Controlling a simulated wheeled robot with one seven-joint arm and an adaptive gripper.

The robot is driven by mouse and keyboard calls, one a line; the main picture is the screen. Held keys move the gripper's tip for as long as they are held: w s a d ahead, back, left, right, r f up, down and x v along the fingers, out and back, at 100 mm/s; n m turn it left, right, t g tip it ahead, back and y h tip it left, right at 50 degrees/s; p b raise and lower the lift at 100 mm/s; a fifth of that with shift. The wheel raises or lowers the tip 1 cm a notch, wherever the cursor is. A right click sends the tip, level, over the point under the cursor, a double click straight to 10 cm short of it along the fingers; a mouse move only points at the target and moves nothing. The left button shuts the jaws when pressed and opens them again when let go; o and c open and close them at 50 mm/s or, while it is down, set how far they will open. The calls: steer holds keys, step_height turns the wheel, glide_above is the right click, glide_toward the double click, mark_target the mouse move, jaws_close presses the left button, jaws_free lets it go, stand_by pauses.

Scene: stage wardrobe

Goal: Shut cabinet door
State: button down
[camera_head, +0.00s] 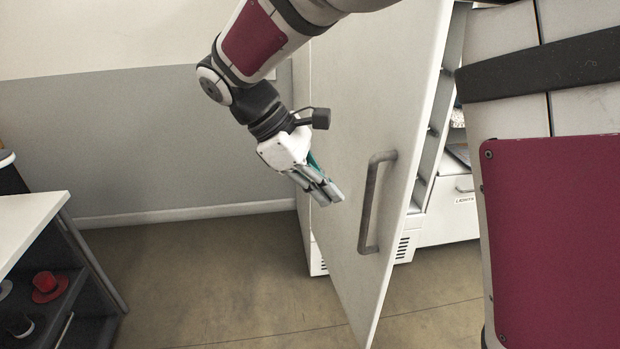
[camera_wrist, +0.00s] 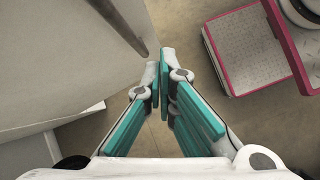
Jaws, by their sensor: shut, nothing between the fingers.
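The cabinet door (camera_head: 345,120) is a tall white panel standing open, swung out from the white cabinet (camera_head: 445,222) behind it. A grey bar handle (camera_head: 371,205) runs upright on its outer face. My gripper (camera_head: 331,194) is shut and empty, in front of the door's outer face and left of the handle. I cannot tell whether it touches the door. In the wrist view, my gripper (camera_wrist: 166,85) has its fingertips together, with the door (camera_wrist: 75,60) to the left and the handle (camera_wrist: 118,22) at the upper left.
Shelves inside the cabinet show past the door's right edge. A white-topped dark shelf unit (camera_head: 25,225) holding hats, one a red hat (camera_head: 48,287), stands at the left. The floor (camera_head: 210,270) between it and the door is clear. A grey and cream wall (camera_head: 150,140) is behind.

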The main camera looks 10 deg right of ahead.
steer(key=w+a+f+n+h+p, duration=0.1)
steer(key=w+a+f+n+h, duration=0.1)
steer(key=w+a+f+n, duration=0.4)
steer(key=s+d+f+m, duration=0.2)
steer(key=d+f, duration=0.4)
steer(key=d, duration=0.4)
steer(key=shift+s+d+t, duration=0.25)
steer(key=shift+s+t, duration=0.05)
